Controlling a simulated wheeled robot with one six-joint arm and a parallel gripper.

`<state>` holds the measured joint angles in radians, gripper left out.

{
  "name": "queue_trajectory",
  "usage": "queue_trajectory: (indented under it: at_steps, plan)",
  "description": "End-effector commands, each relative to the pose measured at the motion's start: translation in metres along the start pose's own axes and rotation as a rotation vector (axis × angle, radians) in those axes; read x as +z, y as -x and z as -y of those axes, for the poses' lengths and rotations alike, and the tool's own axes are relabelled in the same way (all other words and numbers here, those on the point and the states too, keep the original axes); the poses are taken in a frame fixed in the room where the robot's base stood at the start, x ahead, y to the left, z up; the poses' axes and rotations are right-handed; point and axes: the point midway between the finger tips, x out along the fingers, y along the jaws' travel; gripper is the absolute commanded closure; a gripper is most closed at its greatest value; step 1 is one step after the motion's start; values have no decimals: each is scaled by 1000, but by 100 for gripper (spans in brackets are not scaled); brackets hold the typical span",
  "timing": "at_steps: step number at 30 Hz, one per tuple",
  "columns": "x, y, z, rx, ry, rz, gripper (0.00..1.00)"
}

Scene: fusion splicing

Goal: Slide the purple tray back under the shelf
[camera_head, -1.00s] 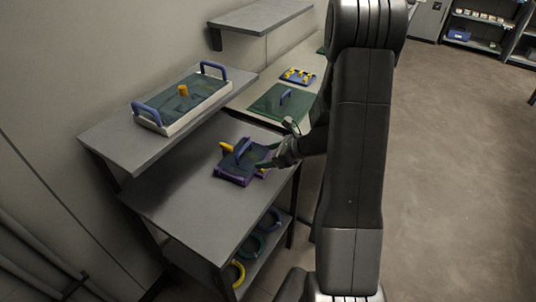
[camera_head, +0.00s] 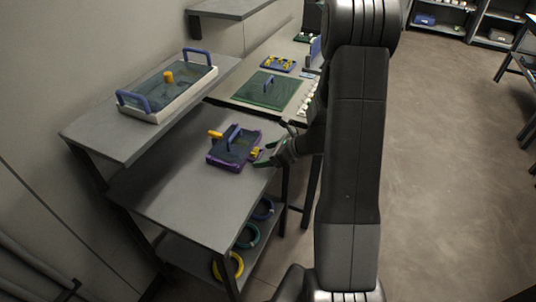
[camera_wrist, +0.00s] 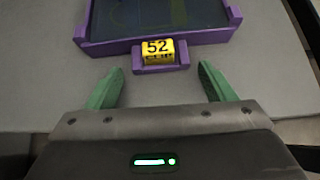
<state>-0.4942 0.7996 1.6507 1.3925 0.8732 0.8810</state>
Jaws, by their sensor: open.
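The purple tray (camera_head: 222,165) lies on the grey worktop (camera_head: 185,205), out in front of the raised shelf (camera_head: 108,146). It has a dark inner surface, a blue handle standing on it and a yellow piece at its far left side. In the wrist view the tray's purple rim (camera_wrist: 215,36) and its front tab with a yellow label (camera_wrist: 158,50) reading 52 show ahead of the fingers. My gripper (camera_head: 276,152) is at the tray's right side. Its green fingers (camera_wrist: 160,85) are open on either side of the tab, short of it, with nothing between them.
A white tray (camera_head: 190,101) with blue handles stands on the shelf. A green mat (camera_head: 268,92) and a small blue tray with yellow pieces (camera_head: 278,63) lie on the bench behind. Coloured rings (camera_head: 247,235) sit on the lower shelf.

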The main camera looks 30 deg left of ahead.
Motion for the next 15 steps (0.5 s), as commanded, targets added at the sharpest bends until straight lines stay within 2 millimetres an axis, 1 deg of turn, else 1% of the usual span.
queue_trajectory:
  at_steps: [15]
  plan:
    - [12,-18,0,1,1,0,24]
